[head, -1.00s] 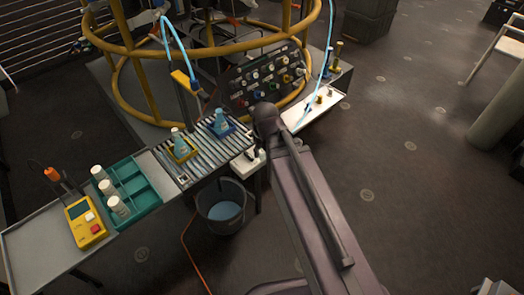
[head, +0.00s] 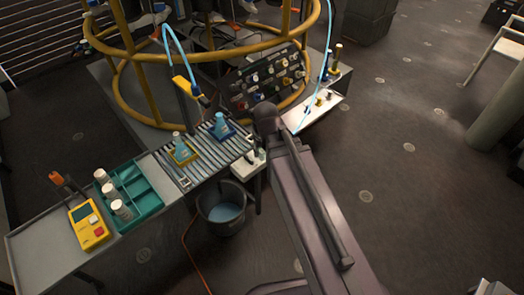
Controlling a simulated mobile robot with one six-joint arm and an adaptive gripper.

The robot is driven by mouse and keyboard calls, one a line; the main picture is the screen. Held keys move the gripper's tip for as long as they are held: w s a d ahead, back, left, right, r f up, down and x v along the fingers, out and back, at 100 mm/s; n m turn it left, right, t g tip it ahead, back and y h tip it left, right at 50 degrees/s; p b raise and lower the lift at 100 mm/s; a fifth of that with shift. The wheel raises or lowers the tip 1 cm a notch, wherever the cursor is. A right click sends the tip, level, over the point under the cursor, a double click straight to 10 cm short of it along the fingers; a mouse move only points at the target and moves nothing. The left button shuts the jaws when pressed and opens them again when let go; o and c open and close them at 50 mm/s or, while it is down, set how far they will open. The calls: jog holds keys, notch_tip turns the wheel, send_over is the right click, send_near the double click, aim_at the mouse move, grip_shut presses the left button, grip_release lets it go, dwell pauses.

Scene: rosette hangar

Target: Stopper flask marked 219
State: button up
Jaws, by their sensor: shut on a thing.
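Two small conical flasks with blue contents stand upright on the slatted conveyor (head: 206,161). One flask (head: 180,146) sits in a yellow holder (head: 184,160), the other flask (head: 220,124) in a blue holder (head: 228,136) farther right. The number on either flask is too small to read. Small stopper-like pieces stand on a white shelf (head: 244,171) at the conveyor's right end. My arm crosses the lower right of the view. My gripper is not visible, and neither is what it holds.
A dark panel (head: 262,82) with several coloured knobs stands behind the conveyor. Left are a green tray (head: 140,200) with white containers and a yellow device (head: 88,226). A bucket (head: 221,205) stands below.

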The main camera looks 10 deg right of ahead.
jog(key=shift+r, duration=0.35)
jog(key=shift+w, duration=0.1)
jog(key=shift+w+a+r+p, duration=0.15)
jog(key=shift+w+p, duration=0.15)
jog(key=shift+p, duration=0.05)
jog(key=w+a+r+n+p, duration=0.2)
jog(key=w+a, duration=0.4)
jog(key=w, duration=0.4)
jog(key=w+a+r+n+p, duration=0.2)
jog(key=w+a+r+p, duration=0.3)
jog(key=w, duration=0.6)
jog(key=shift+a+r+y+p, duration=0.25)
jog(key=shift+a+y+p, duration=0.05)
jog(key=shift+a, duration=0.85)
jog(key=shift+f, duration=0.15)
jog(key=shift+s+f+b, duration=0.1)
jog(key=shift+f+b, duration=1.5)
jog(key=shift+b, duration=0.2)
jog(key=shift+f+b, duration=0.6)
jog(key=shift+f+b, duration=0.7)
